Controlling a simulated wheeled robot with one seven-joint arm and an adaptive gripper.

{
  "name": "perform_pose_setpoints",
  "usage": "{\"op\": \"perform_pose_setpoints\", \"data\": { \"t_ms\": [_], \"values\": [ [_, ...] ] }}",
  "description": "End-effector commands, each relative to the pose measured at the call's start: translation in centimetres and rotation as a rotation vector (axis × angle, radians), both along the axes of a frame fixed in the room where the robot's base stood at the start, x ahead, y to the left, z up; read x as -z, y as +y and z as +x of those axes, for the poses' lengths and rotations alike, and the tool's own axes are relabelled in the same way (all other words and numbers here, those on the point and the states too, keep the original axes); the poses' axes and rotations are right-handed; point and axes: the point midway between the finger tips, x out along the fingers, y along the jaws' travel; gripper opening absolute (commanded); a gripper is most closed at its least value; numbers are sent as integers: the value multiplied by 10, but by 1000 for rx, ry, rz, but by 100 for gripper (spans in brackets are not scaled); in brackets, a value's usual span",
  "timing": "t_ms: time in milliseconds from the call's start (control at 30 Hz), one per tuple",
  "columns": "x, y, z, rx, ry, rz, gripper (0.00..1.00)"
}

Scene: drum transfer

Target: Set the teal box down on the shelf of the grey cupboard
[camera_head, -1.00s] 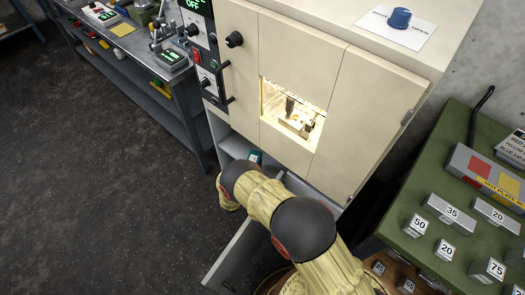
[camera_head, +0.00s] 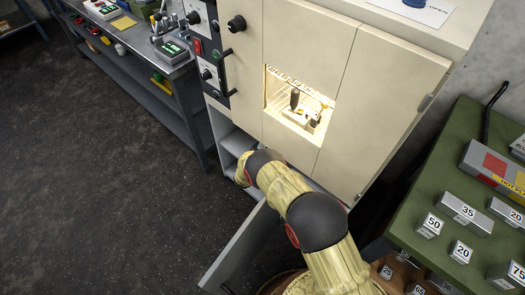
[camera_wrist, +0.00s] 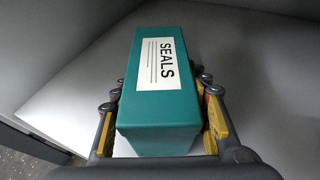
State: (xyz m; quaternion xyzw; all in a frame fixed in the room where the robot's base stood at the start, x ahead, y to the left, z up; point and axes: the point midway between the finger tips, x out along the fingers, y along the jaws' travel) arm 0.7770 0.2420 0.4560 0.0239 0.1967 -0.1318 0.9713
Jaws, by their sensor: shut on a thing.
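The teal box (camera_wrist: 160,95) has a white label reading SEALS. My gripper (camera_wrist: 162,115) is shut on it, with yellow-padded fingers on both sides. Around and below the box in the wrist view is the pale shelf (camera_wrist: 265,95), inside the grey cupboard (camera_head: 222,124). I cannot tell whether the box's underside touches the shelf. In the head view my arm reaches into the cupboard's opening, under the cream machine. My own arm and the machine hide the gripper and the box there.
The cupboard's grey door (camera_head: 240,248) stands open, left of my arm. The cream machine (camera_head: 300,60) with a lit window is above the opening. A green bench (camera_head: 420,190) with numbered weights is to the right, and a workbench (camera_head: 165,70) to the left.

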Motion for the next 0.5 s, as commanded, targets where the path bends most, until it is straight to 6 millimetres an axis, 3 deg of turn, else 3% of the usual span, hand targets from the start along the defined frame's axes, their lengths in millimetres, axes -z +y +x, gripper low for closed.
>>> {"op": "perform_pose_setpoints", "data": {
  "t_ms": [400, 433, 500],
  "values": [
    [3, 2, 3, 0, -8, 3, 10],
    [3, 1, 3, 1, -7, 2, 46],
    [3, 1, 3, 1, -6, 3, 50]
  ]
}}
